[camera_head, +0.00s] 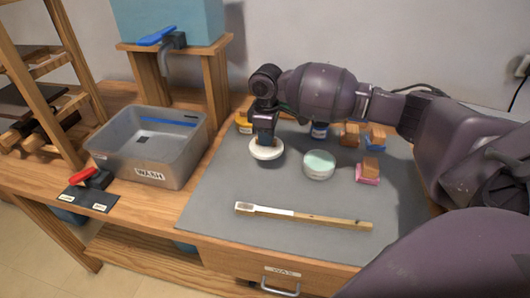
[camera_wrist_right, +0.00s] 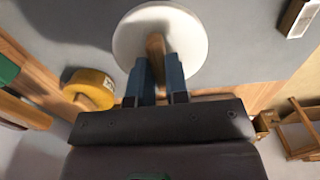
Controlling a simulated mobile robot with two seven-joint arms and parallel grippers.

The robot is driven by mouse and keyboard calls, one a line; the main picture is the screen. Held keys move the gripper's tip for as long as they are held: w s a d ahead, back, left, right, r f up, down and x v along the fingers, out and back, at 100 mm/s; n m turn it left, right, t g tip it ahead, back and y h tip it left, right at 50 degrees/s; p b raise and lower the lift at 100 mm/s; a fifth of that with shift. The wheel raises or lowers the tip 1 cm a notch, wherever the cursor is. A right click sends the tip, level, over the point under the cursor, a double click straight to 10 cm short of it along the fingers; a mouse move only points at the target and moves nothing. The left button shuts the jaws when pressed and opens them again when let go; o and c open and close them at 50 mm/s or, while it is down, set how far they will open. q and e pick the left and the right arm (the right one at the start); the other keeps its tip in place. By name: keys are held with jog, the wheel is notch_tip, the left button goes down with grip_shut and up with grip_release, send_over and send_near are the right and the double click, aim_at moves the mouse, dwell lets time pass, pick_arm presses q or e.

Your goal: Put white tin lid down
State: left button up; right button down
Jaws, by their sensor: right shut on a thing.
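The white tin lid (camera_head: 266,150) is a round white disc at the upper left of the grey mat (camera_head: 225,215). My right gripper (camera_head: 266,138) is above it and shut on its wooden knob. In the right wrist view the lid (camera_wrist_right: 190,45) shows as a white disc, with the gripper's two blue fingers (camera_wrist_right: 160,78) on either side of the knob. Whether the lid touches the mat or hangs just above it I cannot tell. A round tin with a pale green top (camera_head: 319,164) stands on the mat to the right of the lid. My left gripper is not in view.
A grey bin labelled WASH (camera_head: 150,150) stands left of the mat. A wooden-handled brush (camera_head: 300,215) lies across the front. The mat's front left is clear.

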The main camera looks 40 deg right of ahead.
jog(key=shift+f, duration=0.55)
notch_tip(320, 180, down, 5)
jog(key=shift+r+b, duration=0.1)
jog(key=shift+b, duration=0.55)
jog(key=shift+r, duration=0.1)
jog(key=c, duration=1.1)
grip_release()
